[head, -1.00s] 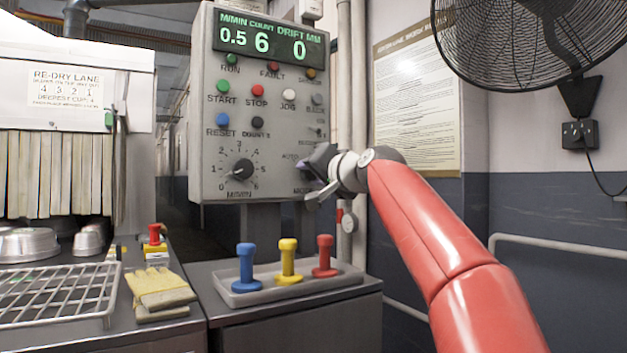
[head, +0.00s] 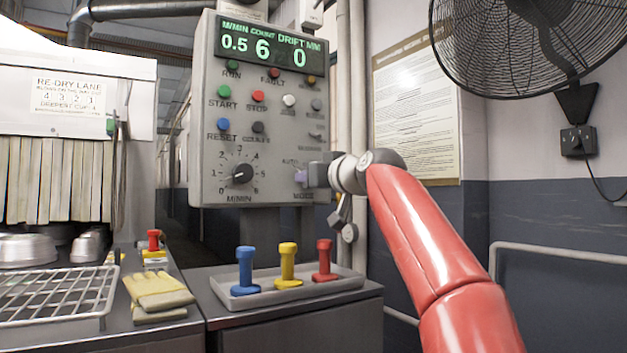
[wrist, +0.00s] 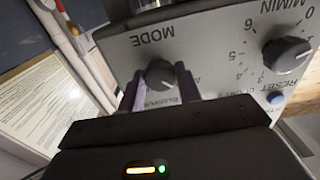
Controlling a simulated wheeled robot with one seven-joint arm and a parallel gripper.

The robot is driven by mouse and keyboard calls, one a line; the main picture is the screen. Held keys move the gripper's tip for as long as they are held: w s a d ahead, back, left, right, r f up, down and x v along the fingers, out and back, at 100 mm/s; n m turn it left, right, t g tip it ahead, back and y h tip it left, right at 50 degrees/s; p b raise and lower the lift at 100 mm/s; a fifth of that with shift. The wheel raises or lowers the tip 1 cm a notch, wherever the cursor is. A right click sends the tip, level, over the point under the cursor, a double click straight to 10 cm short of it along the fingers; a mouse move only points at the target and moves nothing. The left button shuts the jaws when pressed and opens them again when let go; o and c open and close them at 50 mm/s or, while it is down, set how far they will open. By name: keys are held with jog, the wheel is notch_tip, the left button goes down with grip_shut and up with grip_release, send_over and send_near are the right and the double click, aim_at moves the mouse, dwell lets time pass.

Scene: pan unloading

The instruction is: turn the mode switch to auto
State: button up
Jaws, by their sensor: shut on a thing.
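The mode switch is a dark round knob (wrist: 160,74) by the MODE label, at the lower right of the grey control panel (head: 215,180). In the wrist view, my gripper (wrist: 161,88) has one pale purple finger on each side of the knob and is shut on it. In the head view, my gripper (head: 302,178) comes in from the right against the panel and hides the knob. The AUTO label (head: 290,161) shows just above and left of the fingers. The knob's pointer direction is not clear.
A speed dial (head: 239,174) sits left of the switch, with several coloured buttons above. A tray (head: 300,288) with blue, yellow and red knobbed pegs stands below. A wall fan (head: 530,40) is at upper right, and pipes (head: 350,100) run behind my wrist.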

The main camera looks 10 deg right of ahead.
dwell(0.5)
jog(key=o, duration=1)
jog(key=shift+c, duration=0.2)
jog(key=shift+s, duration=0.1)
jog(key=b+v, duration=0.4)
jog(key=v, duration=0.3)
jog(key=shift+s, duration=0.3)
jog(key=shift+d, duration=0.1)
